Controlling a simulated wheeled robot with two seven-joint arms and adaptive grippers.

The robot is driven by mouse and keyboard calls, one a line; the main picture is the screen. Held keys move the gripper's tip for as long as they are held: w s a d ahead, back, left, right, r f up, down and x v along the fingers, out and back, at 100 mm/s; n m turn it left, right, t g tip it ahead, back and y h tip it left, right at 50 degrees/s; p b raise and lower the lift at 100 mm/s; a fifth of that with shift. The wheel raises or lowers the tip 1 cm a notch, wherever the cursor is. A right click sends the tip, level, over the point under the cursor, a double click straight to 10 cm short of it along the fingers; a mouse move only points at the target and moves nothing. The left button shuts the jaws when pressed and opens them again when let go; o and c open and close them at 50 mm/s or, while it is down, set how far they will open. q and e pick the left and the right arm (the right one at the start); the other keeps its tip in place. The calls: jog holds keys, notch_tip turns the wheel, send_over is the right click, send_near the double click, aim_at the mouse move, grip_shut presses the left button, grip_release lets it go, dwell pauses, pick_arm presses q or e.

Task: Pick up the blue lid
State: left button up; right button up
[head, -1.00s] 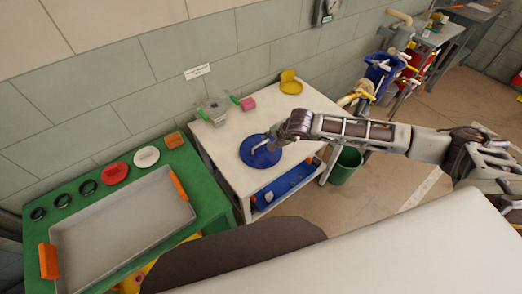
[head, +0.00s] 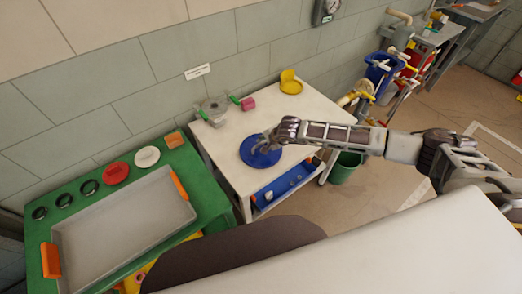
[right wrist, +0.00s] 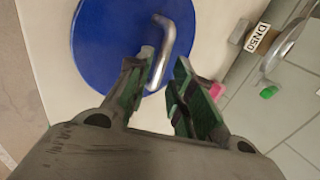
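The blue lid (head: 250,160) is a round disc lying flat on the white table, with a silver bar handle on top. In the right wrist view the lid (right wrist: 105,45) fills the upper middle, with its handle (right wrist: 176,38) standing up from it. My right gripper (head: 268,143) is over the lid at its handle. Its two fingers (right wrist: 161,66) are apart in the wrist view, with the near end of the handle showing between them. I cannot tell whether they touch it. My left gripper is not in view.
The white table (head: 310,118) also bears a grey fitting with green handles (head: 215,108), a pink piece (head: 248,104) and a yellow part (head: 290,86), all behind the lid. A green bench (head: 125,200) with a grey tray stands left. A green bucket (head: 345,167) stands right.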

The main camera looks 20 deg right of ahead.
aim_at(261, 143)
jog(key=shift+p+x, duration=0.5)
jog(key=shift+x, duration=2.1)
jog(key=shift+a, duration=0.15)
jog(key=shift+c, duration=0.4)
grip_shut()
jog(key=shift+w+r, duration=0.1)
jog(key=shift+r, duration=0.05)
